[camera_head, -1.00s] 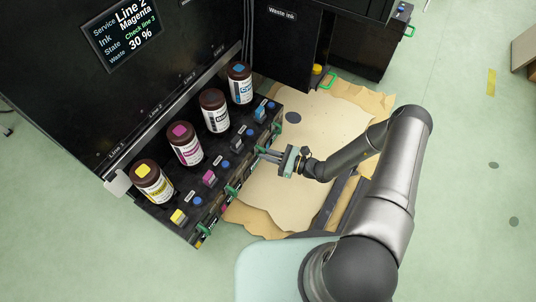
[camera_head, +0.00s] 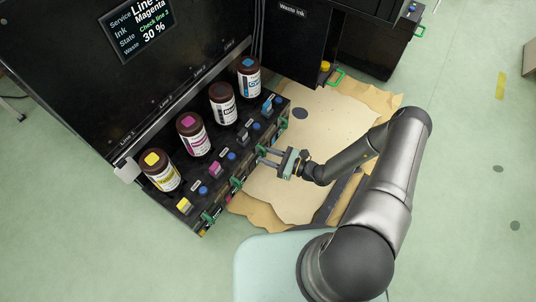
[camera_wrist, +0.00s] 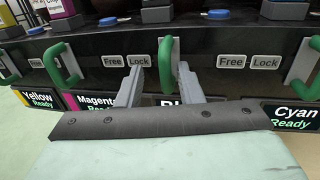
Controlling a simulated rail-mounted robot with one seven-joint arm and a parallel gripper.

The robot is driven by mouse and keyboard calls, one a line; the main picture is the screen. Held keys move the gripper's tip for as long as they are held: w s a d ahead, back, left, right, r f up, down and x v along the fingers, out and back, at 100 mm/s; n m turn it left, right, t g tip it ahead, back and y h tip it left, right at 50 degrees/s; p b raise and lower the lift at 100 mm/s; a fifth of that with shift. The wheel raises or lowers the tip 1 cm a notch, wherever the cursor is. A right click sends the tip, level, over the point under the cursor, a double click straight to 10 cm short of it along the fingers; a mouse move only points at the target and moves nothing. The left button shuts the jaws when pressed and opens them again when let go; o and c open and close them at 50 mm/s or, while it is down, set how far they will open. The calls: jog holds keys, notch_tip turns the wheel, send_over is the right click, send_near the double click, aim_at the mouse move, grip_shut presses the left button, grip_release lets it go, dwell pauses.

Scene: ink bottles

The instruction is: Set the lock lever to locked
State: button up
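My gripper (camera_head: 263,156) is at the front face of the black ink rack (camera_wrist: 225,45). In the wrist view its two grey fingers (camera_wrist: 159,78) are apart, one on each side of a green lever handle (camera_wrist: 166,65). The handle hangs roughly upright between them with visible gaps; I cannot tell if either finger touches it. A Free plate and a Lock plate (camera_wrist: 138,60) sit left of this handle, and another such pair sits to its right. The panel label below starts with "Bl" and is partly hidden by the gripper.
Other green levers (camera_wrist: 62,65) flank this one, over the Magenta and Cyan labels. Yellow, magenta, black and cyan bottles (camera_head: 192,134) stand on the rack. A screen (camera_head: 139,30) reads Line 2, Magenta, Check line 3. Brown sheeting (camera_head: 340,130) lies on the floor beneath my arm.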

jog(key=p+v, duration=0.3)
jog(key=v, duration=1.4)
jog(key=shift+s, duration=0.15)
jog(key=shift+d, duration=0.15)
